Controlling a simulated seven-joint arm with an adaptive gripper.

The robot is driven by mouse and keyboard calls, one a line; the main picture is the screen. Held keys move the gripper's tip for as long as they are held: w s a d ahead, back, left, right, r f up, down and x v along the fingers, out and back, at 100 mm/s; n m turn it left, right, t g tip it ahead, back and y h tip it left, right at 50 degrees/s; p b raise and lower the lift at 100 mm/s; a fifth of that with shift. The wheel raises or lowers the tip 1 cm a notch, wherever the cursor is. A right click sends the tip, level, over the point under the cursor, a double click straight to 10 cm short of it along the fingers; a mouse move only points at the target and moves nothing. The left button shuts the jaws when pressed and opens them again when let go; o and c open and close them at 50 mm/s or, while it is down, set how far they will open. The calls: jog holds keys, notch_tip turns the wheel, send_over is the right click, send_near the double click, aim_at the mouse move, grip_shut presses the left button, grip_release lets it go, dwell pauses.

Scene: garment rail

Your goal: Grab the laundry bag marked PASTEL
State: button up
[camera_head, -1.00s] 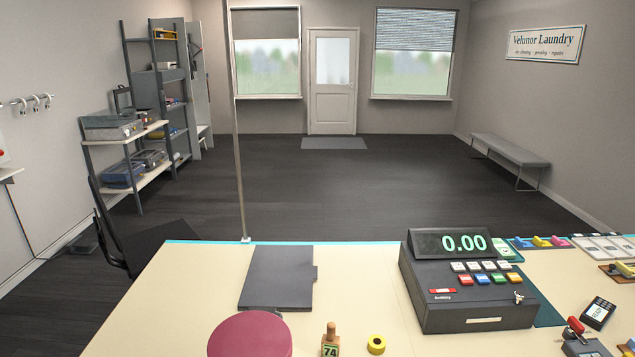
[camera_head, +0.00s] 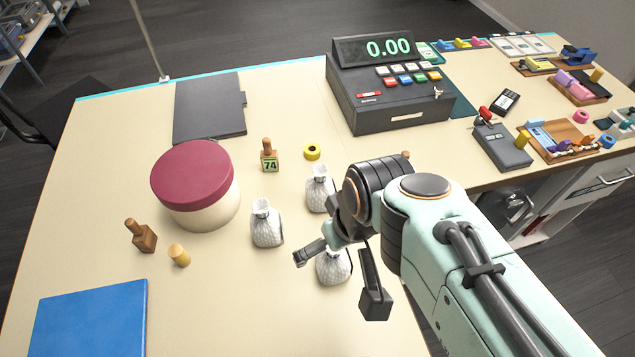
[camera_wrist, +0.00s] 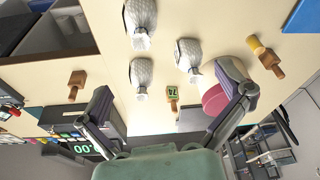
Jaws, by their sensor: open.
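Three small white laundry bags with tied necks stand on the counter in the head view: one at left (camera_head: 267,227), one at the back (camera_head: 319,192) and one in front (camera_head: 333,268). I can read no PASTEL mark on any of them. My gripper (camera_head: 338,277) is open above the front bag, its fingers spread to either side of that bag in the picture and partly covering it. The wrist view shows the three bags (camera_wrist: 140,18) (camera_wrist: 143,72) (camera_wrist: 187,52) beyond the spread, empty fingers (camera_wrist: 164,82).
A round tub with a maroon lid (camera_head: 193,175) stands left of the bags. A stamp marked 74 (camera_head: 269,158) and a yellow tape roll (camera_head: 312,152) are behind them. The cash register (camera_head: 385,95) stands farther back. A blue folder (camera_head: 90,318) lies front left. Bare counter (camera_head: 225,310) lies between.

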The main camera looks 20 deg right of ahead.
send_over(333, 256)
jog(key=a, duration=0.1)
notch_tip(333, 256, down, 3)
notch_tip(333, 256, down, 3)
jog(key=w, duration=0.2)
jog(key=f+g, duration=0.1)
jog(key=f, duration=0.3)
jog(key=d+f+g, duration=0.1)
jog(key=f, duration=0.4)
jog(key=f+g, duration=0.1)
jog(key=f, duration=0.3)
jog(key=shift+s+d+f+h, duration=0.2)
jog(key=shift+s+f+h, duration=0.15)
jog(key=shift+f+h, duration=0.05)
jog(key=shift+f, duration=0.5)
jog(key=c, duration=1.2)
